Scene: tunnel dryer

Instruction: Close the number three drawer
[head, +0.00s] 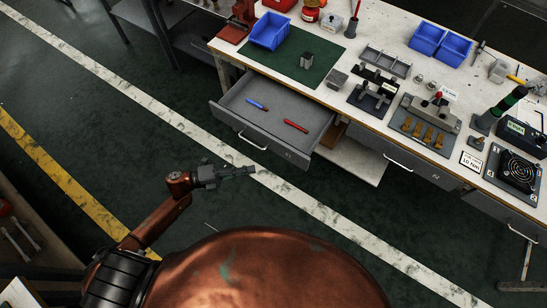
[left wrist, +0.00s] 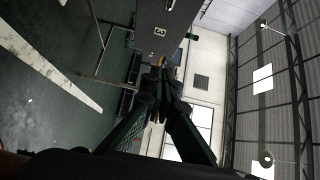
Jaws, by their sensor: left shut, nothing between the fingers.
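The number three drawer (head: 270,146) is pulled out from the left end of the workbench. Its grey front carries a handle (head: 253,141) and a number label near its right end. A blue pen-like tool and a red one lie inside it. In the left wrist view the drawer front (left wrist: 150,45) shows the number 3 at the top. My left gripper (head: 247,171) is shut and empty, in front of the drawer and apart from its front in the head view. Its closed fingers (left wrist: 160,85) also show in the left wrist view. My right gripper is not in view.
The workbench (head: 345,110) holds blue bins (head: 440,44), a green mat (head: 292,56), fixtures and a fan (head: 519,172). The number two drawer (head: 420,165), to the right, looks shut. A low shelf (head: 352,160) lies beneath. The floor before the open drawer is clear.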

